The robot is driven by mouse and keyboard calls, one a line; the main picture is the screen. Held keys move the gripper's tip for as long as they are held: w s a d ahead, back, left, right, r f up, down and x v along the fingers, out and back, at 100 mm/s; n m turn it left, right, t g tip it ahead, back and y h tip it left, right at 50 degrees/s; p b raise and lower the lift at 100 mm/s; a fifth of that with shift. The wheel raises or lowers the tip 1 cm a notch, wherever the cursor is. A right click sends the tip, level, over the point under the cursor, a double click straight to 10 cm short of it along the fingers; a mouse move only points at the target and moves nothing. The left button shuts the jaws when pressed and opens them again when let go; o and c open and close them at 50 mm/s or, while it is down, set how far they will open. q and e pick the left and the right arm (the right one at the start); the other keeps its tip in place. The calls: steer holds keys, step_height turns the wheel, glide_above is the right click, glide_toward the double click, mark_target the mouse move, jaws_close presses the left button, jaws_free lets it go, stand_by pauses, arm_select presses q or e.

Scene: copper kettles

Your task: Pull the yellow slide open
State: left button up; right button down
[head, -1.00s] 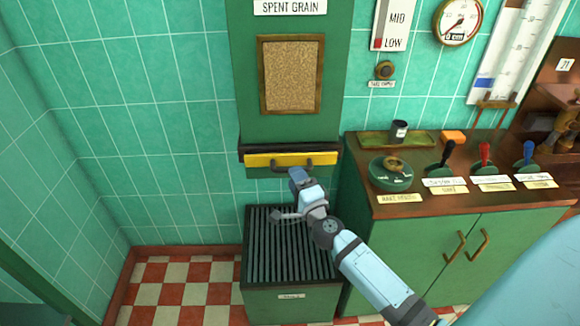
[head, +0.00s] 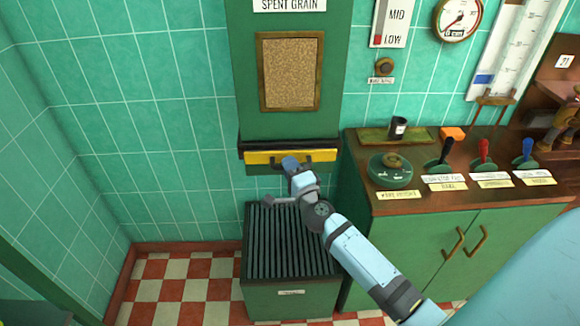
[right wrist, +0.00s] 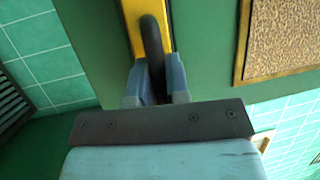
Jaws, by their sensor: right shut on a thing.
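The yellow slide (head: 262,157) is a flat bar with a dark handle, set in a black frame at the bottom of the green spent grain chute (head: 240,60). It also shows in the right wrist view (right wrist: 132,14). My right gripper (head: 290,163) is at the slide's front. In the right wrist view its two blue fingers (right wrist: 157,82) are shut on the dark handle (right wrist: 152,45), one on each side. The gripper hides part of the handle in the head view. My left gripper is not in view.
A green bin with a slatted dark top (head: 290,255) stands under the slide, below my right arm. A green cabinet (head: 470,245) with a wooden top, levers and a round green dial (head: 391,168) stands close on the right. Tiled floor lies free at the left.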

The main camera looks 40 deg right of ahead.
steer(key=s+a+p, duration=0.1)
steer(key=s+a, duration=0.4)
steer(key=s, duration=0.3)
steer(key=shift+s, duration=0.1)
steer(key=c, duration=1.1)
jaws_free()
steer(key=b+v, duration=0.3)
steer(key=v, duration=1)
steer(key=shift+s+b, duration=0.35)
steer(key=shift+s, duration=0.05)
